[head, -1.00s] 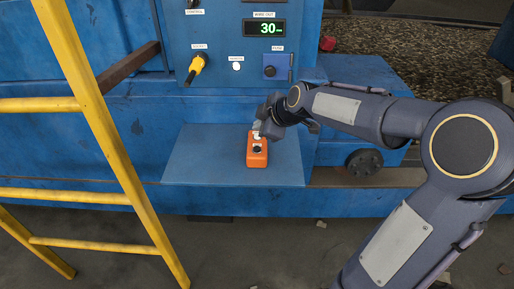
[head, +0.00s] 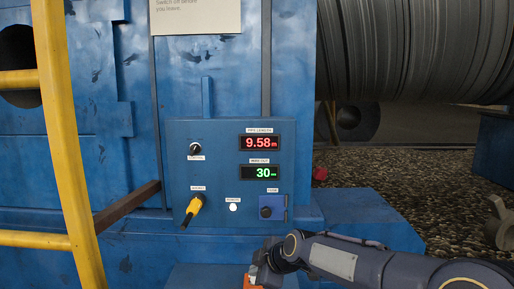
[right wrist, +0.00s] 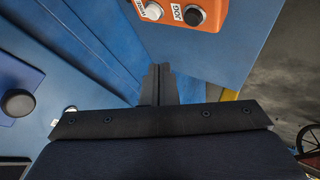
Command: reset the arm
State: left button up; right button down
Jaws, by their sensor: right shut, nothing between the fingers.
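My right gripper (head: 259,272) is at the bottom edge of the head view, low in front of the blue machine. Its fingers are together and empty; they also show in the right wrist view (right wrist: 158,80). An orange button box (right wrist: 190,12) with a white button and a black button labelled JOG lies just beyond the fingertips in the right wrist view, with a gap between them. In the head view only a sliver of the orange box (head: 250,284) shows beside the gripper. My left gripper is in neither view.
The blue control panel (head: 228,215) has displays reading 9.58m and 30, a yellow-handled switch (head: 193,208) and knobs. A yellow ladder (head: 70,130) stands at the left. A large ribbed pipe (head: 410,50) is at the upper right, above gravel (head: 400,195).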

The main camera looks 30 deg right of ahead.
dwell(0.7)
jog(key=s+a+f+m+g, duration=0.1)
jog(key=s+a+m, duration=0.3)
jog(key=s, duration=0.5)
jog(key=s+a+f+m+g+y, duration=0.1)
jog(key=s+a+m, duration=0.3)
jog(key=s, duration=0.5)
jog(key=s+a+f+m+g+y, duration=0.1)
jog(key=s+a+f+m, duration=0.2)
jog(key=s, duration=0.6)
jog(key=shift+s+a+m, duration=0.4)
jog(key=shift+a+m, duration=0.05)
jog(key=shift+m, duration=0.35)
jog(key=shift+f, duration=0.1)
